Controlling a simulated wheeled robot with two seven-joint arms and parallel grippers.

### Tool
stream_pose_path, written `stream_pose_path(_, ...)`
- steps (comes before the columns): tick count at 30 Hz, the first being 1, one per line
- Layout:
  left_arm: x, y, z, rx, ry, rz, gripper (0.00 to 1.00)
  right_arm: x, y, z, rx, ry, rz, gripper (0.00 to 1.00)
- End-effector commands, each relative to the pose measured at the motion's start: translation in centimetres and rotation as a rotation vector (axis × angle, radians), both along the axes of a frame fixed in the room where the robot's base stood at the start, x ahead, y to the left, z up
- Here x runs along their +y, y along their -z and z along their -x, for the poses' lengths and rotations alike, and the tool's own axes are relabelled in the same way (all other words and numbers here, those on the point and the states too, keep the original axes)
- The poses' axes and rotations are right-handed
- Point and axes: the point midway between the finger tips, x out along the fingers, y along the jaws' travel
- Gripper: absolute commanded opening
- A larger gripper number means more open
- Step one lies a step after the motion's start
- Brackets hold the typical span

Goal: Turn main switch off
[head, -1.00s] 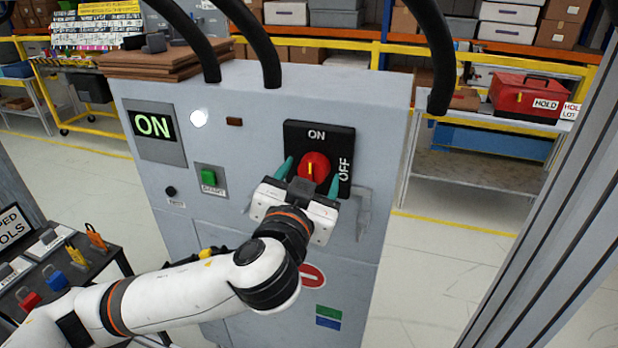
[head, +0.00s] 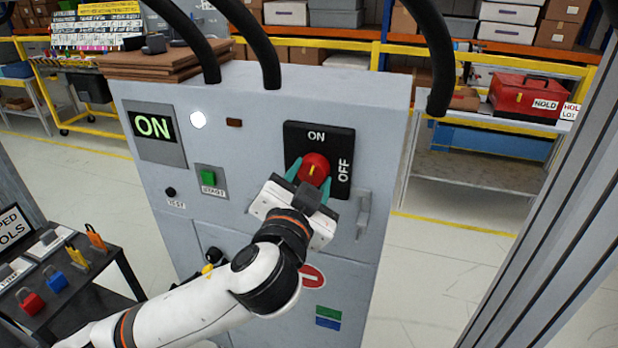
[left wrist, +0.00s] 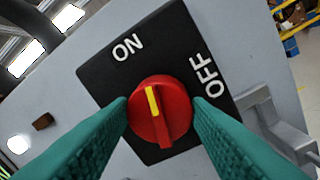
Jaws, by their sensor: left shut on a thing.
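The main switch is a red rotary knob (head: 316,163) on a black plate (head: 295,136) marked ON at the top and OFF at the right. It also shows in the left wrist view (left wrist: 174,112), with its yellow mark near upright, toward ON. My left gripper (head: 309,178) has its teal fingers shut on the knob, one on each side. In the left wrist view the fingers (left wrist: 160,125) press against the knob's left and right edges. The display (head: 153,126) on the cabinet reads ON in green. My right gripper does not show.
The grey cabinet (head: 250,110) carries a lit white lamp (head: 198,120), a green start button (head: 208,178) and a handle (head: 363,213) right of my gripper. Black cables (head: 258,40) hang over its top. A dark cart (head: 70,300) with colored padlocks stands at the left.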

Motion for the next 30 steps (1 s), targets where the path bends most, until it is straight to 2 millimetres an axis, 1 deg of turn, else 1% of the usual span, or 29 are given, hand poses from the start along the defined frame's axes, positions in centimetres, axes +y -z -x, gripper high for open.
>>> stream_pose_path(14, 0.0, 0.0, 0.0, -0.136, -0.001, -0.435, 0.21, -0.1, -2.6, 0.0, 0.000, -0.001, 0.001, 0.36)
stream_pose_path(30, 0.1, 0.0, 0.0, -0.292, 0.001, -0.917, 0.21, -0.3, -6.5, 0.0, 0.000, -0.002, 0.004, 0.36)
